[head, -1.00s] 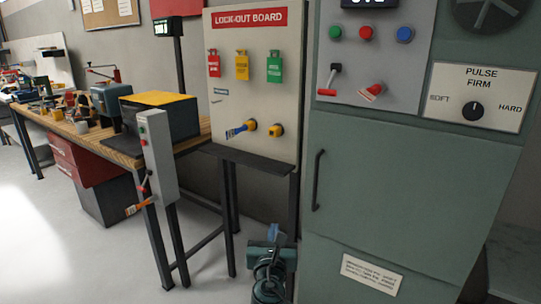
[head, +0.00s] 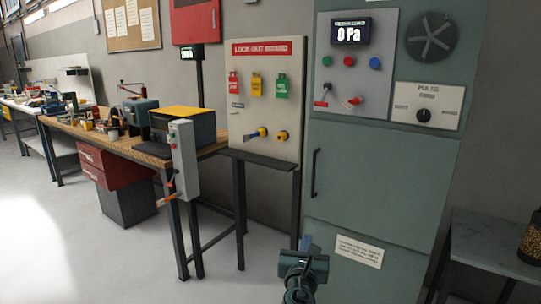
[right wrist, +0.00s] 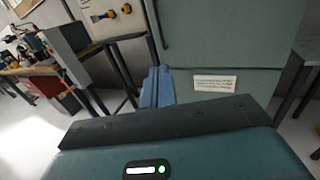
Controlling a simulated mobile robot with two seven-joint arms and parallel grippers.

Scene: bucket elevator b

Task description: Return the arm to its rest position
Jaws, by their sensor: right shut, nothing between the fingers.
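My right gripper (head: 306,243) shows low in the head view, in front of the lower part of the green cabinet (head: 375,190). Its blue fingers are together with nothing between them. They also show in the right wrist view (right wrist: 157,88), pointing toward the cabinet's lower front and apart from it as far as I can see. My right arm is folded low, and most of it is hidden below the picture. My left gripper is not in view.
The lock-out board (head: 266,105) hangs left of the cabinet, above a narrow dark shelf (head: 262,159). A wooden workbench (head: 85,135) with tools and a grey control box (head: 184,160) stands further left. A side table (head: 495,240) is at the right. The floor at the left is clear.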

